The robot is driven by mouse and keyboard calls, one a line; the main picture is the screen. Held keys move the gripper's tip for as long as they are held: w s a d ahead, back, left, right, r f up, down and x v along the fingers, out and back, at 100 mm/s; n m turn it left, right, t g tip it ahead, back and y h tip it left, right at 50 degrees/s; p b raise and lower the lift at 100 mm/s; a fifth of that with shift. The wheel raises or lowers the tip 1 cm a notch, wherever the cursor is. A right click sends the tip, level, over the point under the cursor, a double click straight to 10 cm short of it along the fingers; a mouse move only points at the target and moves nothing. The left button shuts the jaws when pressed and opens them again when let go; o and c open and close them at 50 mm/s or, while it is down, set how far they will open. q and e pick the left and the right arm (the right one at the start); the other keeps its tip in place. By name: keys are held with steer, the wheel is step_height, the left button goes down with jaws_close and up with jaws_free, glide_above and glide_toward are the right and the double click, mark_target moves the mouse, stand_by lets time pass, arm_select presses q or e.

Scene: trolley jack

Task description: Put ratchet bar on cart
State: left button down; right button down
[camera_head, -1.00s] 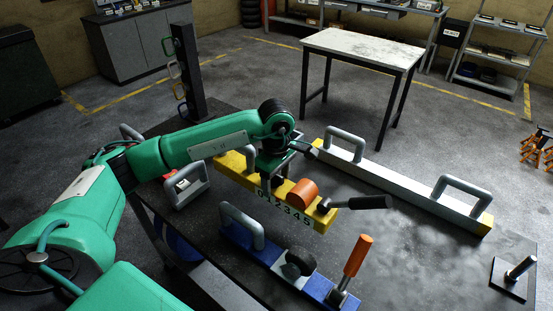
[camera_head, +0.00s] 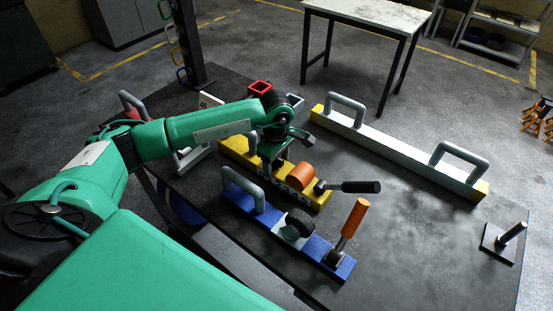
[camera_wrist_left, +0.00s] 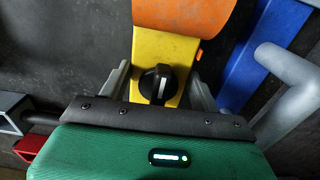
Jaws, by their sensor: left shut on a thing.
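A yellow bar (camera_head: 240,149) with an orange cylinder, number marks and a black-handled lever is between the fingers of my left gripper (camera_head: 270,164). It lies level at or just above the dark cart top (camera_head: 430,235); I cannot tell whether it touches. In the left wrist view my gripper (camera_wrist_left: 160,88) is shut with one finger on each side of the yellow bar (camera_wrist_left: 160,52), around a black knob. A blue bar (camera_head: 270,216) with a grey handle, black wheel and orange-gripped lever lies parallel in front of it. My right gripper is not in view.
A long grey bar (camera_head: 390,143) with two handles lies along the cart's far edge. A pin on a plate (camera_head: 500,243) stands at the right corner. A small red box (camera_head: 260,88) sits behind my arm. The cart's right middle is clear. A white-topped table (camera_head: 370,12) stands behind.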

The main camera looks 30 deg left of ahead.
arm_select(q)
steer(key=shift+c, duration=1.6)
jaws_free()
steer(key=shift+r, duration=0.4)
step_height(320, 180, up, 7)
steer(key=shift+f+b, duration=0.1)
steer(key=shift+b, duration=1)
step_height(320, 180, up, 4)
steer(key=shift+f+b, duration=0.15)
steer(key=shift+b, duration=0.2)
steer(key=shift+r, duration=0.5)
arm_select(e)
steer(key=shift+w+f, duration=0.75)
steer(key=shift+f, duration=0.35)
